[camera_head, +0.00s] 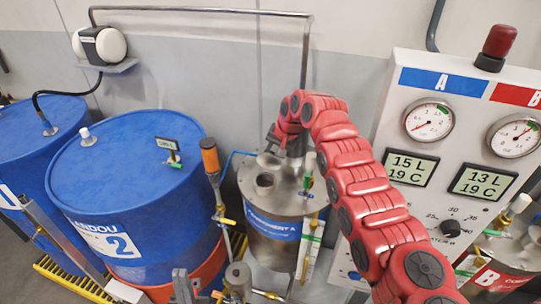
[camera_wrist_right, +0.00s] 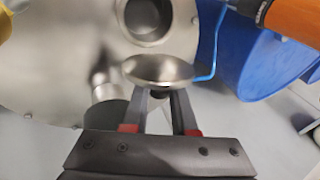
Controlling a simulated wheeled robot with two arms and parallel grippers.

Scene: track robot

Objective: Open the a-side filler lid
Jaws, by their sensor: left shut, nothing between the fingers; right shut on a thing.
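The A-side tank (camera_head: 262,222) is a steel drum with a blue label in the middle of the head view. Its filler opening (camera_head: 265,181) shows as a round neck on top, and in the right wrist view the opening (camera_wrist_right: 143,16) is uncovered. The shiny dished filler lid (camera_wrist_right: 158,69) stands tilted beside the opening. My right gripper (camera_wrist_right: 166,100) is shut on the lid's knob from below in that view. In the head view the red right arm hides most of this grip. My left gripper (camera_head: 184,276) is shut and empty low in the head view, apart from the tank.
Blue drums (camera_head: 130,170) stand left of the tank. The gauge panel (camera_head: 450,150) stands right. A thin blue pipe (camera_wrist_right: 216,45) runs close by the lid.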

